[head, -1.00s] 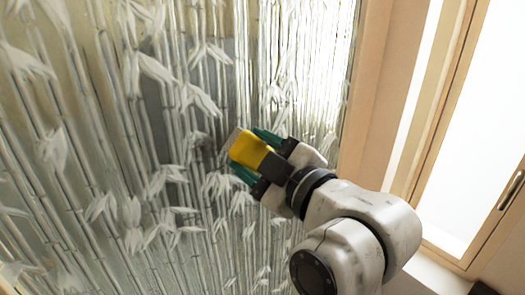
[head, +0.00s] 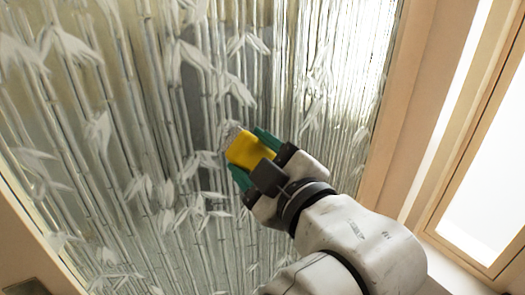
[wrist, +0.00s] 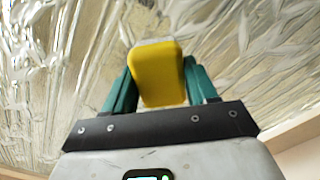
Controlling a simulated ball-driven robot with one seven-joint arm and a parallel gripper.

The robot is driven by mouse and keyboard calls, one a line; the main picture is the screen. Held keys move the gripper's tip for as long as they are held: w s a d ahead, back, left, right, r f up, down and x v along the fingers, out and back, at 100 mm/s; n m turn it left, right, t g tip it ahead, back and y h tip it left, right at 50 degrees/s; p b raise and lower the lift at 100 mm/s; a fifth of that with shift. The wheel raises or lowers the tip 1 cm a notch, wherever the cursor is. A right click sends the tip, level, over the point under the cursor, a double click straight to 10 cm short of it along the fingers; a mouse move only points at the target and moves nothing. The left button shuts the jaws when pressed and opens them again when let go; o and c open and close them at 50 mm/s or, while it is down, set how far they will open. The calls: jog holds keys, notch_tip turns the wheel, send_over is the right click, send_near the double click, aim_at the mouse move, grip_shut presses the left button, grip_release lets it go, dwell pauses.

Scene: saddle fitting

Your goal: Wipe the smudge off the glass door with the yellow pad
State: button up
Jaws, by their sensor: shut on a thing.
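The glass door (head: 140,110) has frosted bamboo stems and leaves and fills most of the head view. My gripper (head: 253,156) is shut on the yellow pad (head: 245,148), with a green finger on each side of it. The pad also shows between the fingers in the wrist view (wrist: 156,75). Its pale front end points at the glass. A grey, mottled patch (head: 228,132) shows right at the pad's front end and looks like the smudge, partly hidden by the pad. I cannot tell whether the pad touches the glass.
A light wooden frame (head: 418,110) borders the glass on the right. Beyond it is a bright window (head: 495,190) with a wooden frame. Another wooden edge (head: 30,235) shows at the lower left. The glass around the pad is free of other objects.

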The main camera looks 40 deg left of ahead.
aim_at(231, 163)
jog(key=shift+s+a, duration=0.4)
jog(key=shift+s, duration=0.35)
jog(key=shift+s+a, duration=0.35)
jog(key=shift+s, duration=0.4)
jog(key=shift+r+p, duration=0.4)
jog(key=shift+p, duration=0.2)
jog(key=shift+w+d+b, duration=0.2)
jog(key=shift+w+d, duration=0.25)
jog(key=shift+w, duration=0.7)
jog(key=shift+w+d+b, duration=0.25)
jog(key=shift+w+d, duration=0.25)
jog(key=shift+w, duration=0.6)
jog(key=shift+w+d+b, duration=0.2)
jog(key=shift+w+d, duration=0.25)
jog(key=shift+w, duration=0.7)
jog(key=shift+w, duration=0.1)
